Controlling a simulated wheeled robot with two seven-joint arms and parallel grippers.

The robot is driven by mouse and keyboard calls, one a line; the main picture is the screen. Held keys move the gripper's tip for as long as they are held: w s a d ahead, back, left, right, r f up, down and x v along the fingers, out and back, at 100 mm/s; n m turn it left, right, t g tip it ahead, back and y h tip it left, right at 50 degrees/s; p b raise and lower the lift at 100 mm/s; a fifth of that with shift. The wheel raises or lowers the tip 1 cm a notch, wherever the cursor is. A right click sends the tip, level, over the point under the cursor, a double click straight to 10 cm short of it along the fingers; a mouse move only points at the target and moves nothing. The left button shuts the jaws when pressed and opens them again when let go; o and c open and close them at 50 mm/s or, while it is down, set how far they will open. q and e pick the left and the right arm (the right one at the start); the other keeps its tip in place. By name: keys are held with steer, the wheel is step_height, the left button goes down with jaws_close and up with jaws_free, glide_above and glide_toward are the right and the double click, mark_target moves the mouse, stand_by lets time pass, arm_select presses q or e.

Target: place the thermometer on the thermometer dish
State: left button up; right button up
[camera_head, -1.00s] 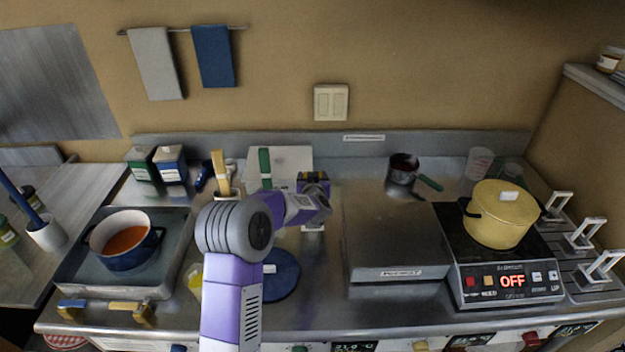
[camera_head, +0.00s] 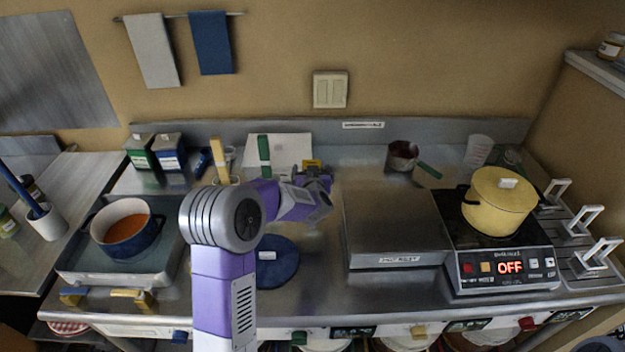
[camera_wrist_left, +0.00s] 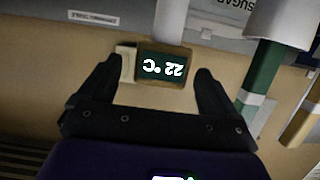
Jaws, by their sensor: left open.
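The thermometer (camera_wrist_left: 163,66) has a dark display reading 22 °C in a yellowish frame, upside down in the left wrist view. In the head view its yellow top (camera_head: 312,164) shows just behind my left gripper (camera_head: 322,184). In the left wrist view the open fingers of my left gripper (camera_wrist_left: 157,74) stand on either side of the display, with visible gaps. The thermometer's lower part is hidden in the head view. A round blue dish (camera_head: 277,270) with a small unreadable label lies on the counter, partly behind my left arm; I cannot tell if it is the thermometer dish.
A blue pot (camera_head: 127,236) stands left, a yellow pot (camera_head: 497,204) on the right cooker. The counter right of the blue dish is clear.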

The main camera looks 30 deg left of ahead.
arm_select(q)
steer(key=v, duration=0.7)
steer(key=shift+s+r, duration=0.1)
steer(key=shift+s, duration=0.05)
steer(key=shift+r+p, duration=0.1)
steer(key=shift+p, duration=0.25)
